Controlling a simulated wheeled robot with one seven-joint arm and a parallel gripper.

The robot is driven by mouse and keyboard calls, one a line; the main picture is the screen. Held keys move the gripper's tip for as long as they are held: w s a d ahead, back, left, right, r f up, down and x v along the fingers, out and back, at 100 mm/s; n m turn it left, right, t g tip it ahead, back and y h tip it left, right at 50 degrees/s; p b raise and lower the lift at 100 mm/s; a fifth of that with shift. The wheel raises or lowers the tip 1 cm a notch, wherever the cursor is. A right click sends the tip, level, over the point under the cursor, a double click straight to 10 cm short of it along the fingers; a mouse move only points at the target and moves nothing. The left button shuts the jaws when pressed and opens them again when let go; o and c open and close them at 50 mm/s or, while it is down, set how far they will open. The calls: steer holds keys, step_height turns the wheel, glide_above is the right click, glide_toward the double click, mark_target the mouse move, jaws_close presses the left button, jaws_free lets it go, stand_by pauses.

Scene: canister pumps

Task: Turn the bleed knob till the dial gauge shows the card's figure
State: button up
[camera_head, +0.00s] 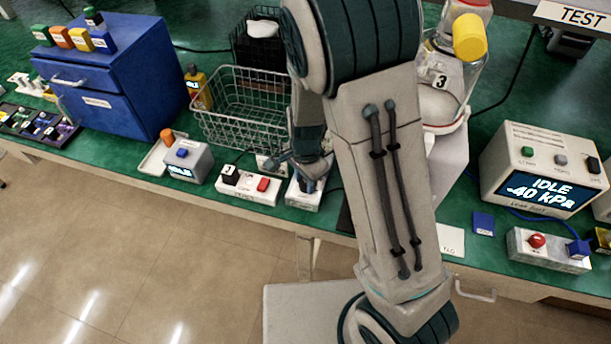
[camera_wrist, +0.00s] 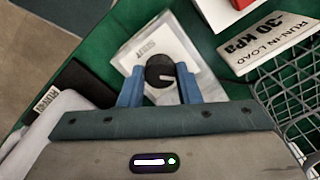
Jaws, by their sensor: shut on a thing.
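In the head view my gripper (camera_head: 308,184) is small and partly covers the knob. The card (camera_wrist: 272,42) reads "RUN-IN LOAD -30 kPa" in the wrist view. I cannot make out the dial gauge; my arm hides part of the bench.
A wire basket (camera_head: 240,110) stands close behind. A white switch box (camera_head: 247,187) with a red button is to the left. A tester (camera_head: 545,170) at right reads "IDLE -40 kPa". A canister marked 3 (camera_head: 440,82) stands behind my arm.

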mark_target(305, 183)
steer(key=shift+m, duration=0.4)
steer(key=o, duration=1)
steer(key=shift+c, duration=0.2)
step_height(305, 183, up, 14)
steer(key=p, duration=0.1)
steer(key=shift+f, duration=0.1)
stand_by(0.3)
